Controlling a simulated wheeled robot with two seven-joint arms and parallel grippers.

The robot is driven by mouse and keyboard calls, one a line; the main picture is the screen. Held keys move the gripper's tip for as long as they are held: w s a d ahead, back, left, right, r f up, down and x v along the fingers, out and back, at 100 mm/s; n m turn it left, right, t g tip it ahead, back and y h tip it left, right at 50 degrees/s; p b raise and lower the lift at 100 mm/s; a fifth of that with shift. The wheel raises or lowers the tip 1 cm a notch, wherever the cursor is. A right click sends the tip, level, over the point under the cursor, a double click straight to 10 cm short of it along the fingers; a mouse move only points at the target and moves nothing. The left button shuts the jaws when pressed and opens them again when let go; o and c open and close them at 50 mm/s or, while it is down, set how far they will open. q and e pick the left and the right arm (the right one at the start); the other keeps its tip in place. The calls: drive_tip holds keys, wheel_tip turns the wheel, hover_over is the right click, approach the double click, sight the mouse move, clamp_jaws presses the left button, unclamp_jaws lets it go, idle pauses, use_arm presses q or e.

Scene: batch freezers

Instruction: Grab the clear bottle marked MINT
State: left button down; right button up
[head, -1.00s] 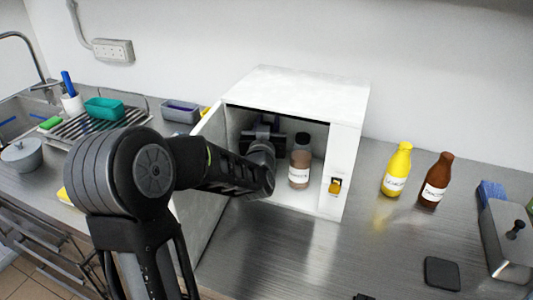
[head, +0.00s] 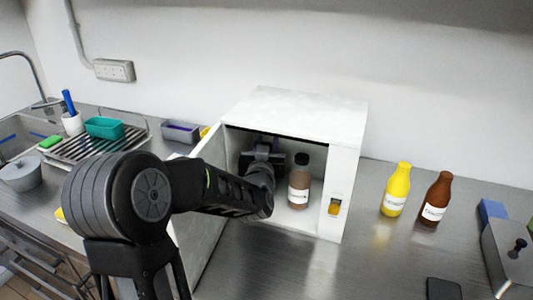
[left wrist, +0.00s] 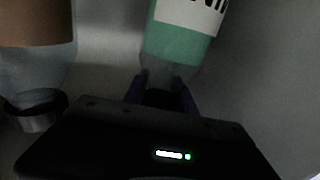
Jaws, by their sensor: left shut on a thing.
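A clear bottle with green contents and a white label (left wrist: 180,42) shows in the left wrist view. Its label is cut off at the top edge, with only part of its dark letters showing. My left gripper (left wrist: 158,94) is shut on its narrow neck end. In the head view my left gripper (head: 262,158) is inside the open white box freezer (head: 295,108), and the green bottle is hidden there. A clear bottle with brown contents (head: 299,182) stands in the freezer to the right of my gripper. It also shows at the left of the left wrist view (left wrist: 38,60). My right gripper is not in view.
The freezer's open door (head: 200,205) is at the left, beside my forearm. A yellow bottle (head: 396,190) and a dark brown bottle (head: 436,200) stand on the steel counter at the right. A metal container (head: 512,255) is at the right edge. The counter before the freezer is clear.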

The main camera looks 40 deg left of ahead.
use_arm(q)
drive_tip(key=shift+r, duration=0.5)
wheel_tip(320, 180, up, 3)
drive_tip(key=shift+f, duration=0.1)
drive_tip(key=b+v, duration=0.9)
drive_tip(key=v, duration=0.9)
drive_tip(key=shift+f, duration=0.15)
